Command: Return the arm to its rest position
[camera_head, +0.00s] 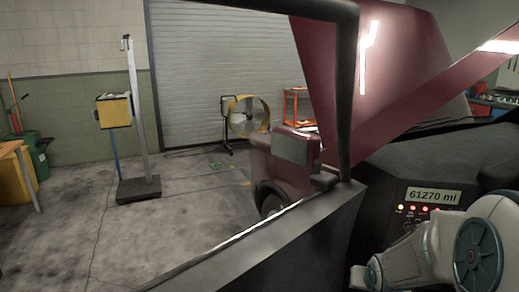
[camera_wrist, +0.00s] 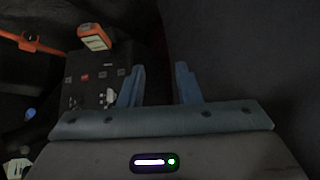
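My arm (camera_head: 420,255) shows at the lower right of the head view, folded close in front of the dashboard. Its gripper fingers cannot be made out in that view. In the wrist view my gripper (camera_wrist: 160,86) has its two blue-grey fingers apart, with a dark gap between them and nothing held. Beyond the fingers is a dark panel (camera_wrist: 88,66) with small buttons or switches. An orange and white object (camera_wrist: 94,37) is at the top of that panel.
The dashboard display (camera_head: 433,196) reads 61270 mi, with several lit red lamps below it. The door frame (camera_head: 347,90) and the door's sill (camera_head: 270,235) stand left of my arm. Outside are a yellow fan (camera_head: 248,115), a post on a base (camera_head: 138,188) and open floor.

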